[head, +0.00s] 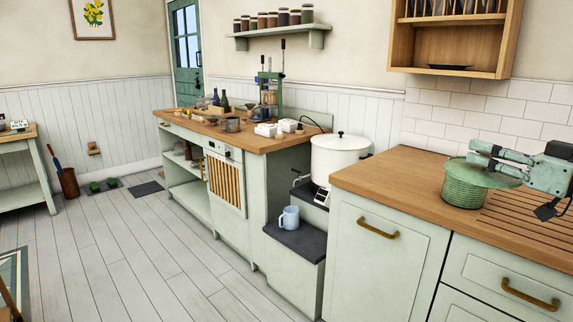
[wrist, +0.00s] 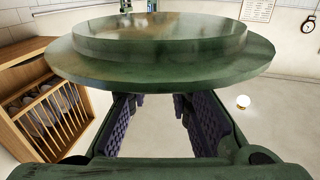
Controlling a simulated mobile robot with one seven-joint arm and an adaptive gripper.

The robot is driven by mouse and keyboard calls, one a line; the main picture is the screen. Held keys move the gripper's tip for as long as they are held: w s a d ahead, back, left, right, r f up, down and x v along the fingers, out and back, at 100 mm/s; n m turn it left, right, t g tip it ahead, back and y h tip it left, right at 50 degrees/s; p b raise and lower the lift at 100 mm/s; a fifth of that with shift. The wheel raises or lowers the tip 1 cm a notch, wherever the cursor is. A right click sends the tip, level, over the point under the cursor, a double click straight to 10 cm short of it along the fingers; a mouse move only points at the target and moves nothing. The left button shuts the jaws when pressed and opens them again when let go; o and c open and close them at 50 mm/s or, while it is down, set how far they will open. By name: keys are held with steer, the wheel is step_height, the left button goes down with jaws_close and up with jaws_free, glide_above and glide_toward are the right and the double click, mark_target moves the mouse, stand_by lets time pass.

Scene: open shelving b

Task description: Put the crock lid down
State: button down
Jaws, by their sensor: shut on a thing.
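The crock lid is a green round disc (head: 505,180) with a raised step; it fills the top of the wrist view (wrist: 160,62). In the head view it overlaps the top of a green ribbed crock (head: 464,192) and extends out to the right of it. I cannot tell whether the lid touches the crock. My gripper (head: 478,156) comes in from the right, above the lid. In the wrist view its purple-padded fingers (wrist: 160,105) reach toward the lid with a gap between them. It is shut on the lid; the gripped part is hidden.
The crock stands on the wooden counter (head: 385,178), beside drain grooves. Bare counter lies to the left of the crock. A white lidded pot (head: 338,158) stands further left, beyond the counter's edge. A wooden plate rack (head: 455,40) hangs on the wall above.

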steer(key=w+a+f+m+t+h, duration=0.15)
steer(key=w+a+f, duration=0.3)
steer(key=f, duration=0.85)
steer(key=w+a+f+m+h, duration=0.25)
steer(key=w+a+f, duration=0.2)
steer(key=f, duration=0.85)
steer(key=w+a+f+m+t+h, duration=0.1)
steer(key=w+a+f+h, duration=0.3)
steer(key=f, duration=0.9)
steer(key=s+a+f, duration=0.3)
steer(key=a+f, duration=0.3)
steer(key=f, duration=0.4)
steer(key=s+a+f, duration=0.2)
steer(key=a+f, duration=0.5)
steer(key=f, duration=0.3)
steer(key=s+a+f, duration=0.3)
steer(key=a+f, duration=0.3)
steer(key=f, duration=0.5)
steer(key=a, duration=0.8)
steer(key=shift+m+b, duration=0.3)
steer(key=shift+b, duration=0.05)
steer(key=shift+s, duration=0.1)
